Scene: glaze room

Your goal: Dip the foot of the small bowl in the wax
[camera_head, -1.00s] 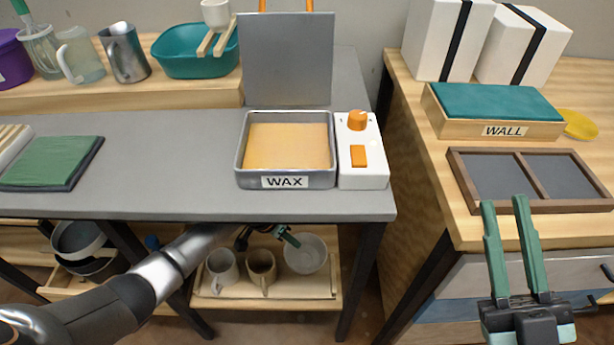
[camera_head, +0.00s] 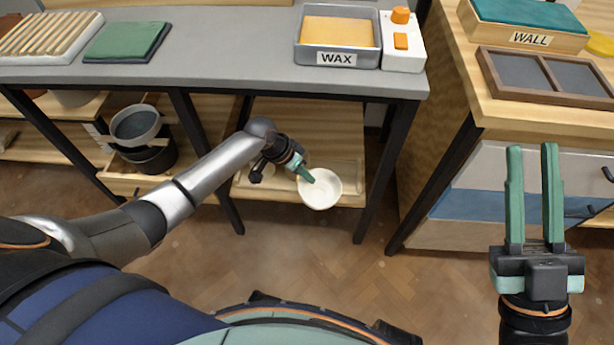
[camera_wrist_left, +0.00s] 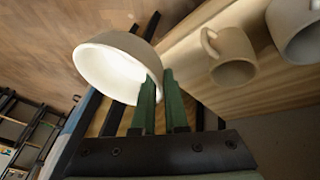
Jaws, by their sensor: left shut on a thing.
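The small white bowl (camera_head: 320,189) is in front of the lower shelf, below the grey table. My left gripper (camera_head: 306,176) is shut on its rim. In the left wrist view the bowl (camera_wrist_left: 112,68) is tilted, with the fingers (camera_wrist_left: 160,95) at its near edge; its foot is hidden there. The wax pan (camera_head: 337,58), a grey metal tray labelled WAX with tan wax inside, stands on the table above. My right gripper (camera_head: 532,165) is open and empty, fingers upward, in front of the right bench.
The table's front edge (camera_head: 230,85) overhangs the shelf, with black legs either side. Two mugs show on the shelf in the left wrist view, one beige (camera_wrist_left: 232,58), one greyer (camera_wrist_left: 294,30). An orange-knobbed control box (camera_head: 403,44) adjoins the pan. The floor in front is clear.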

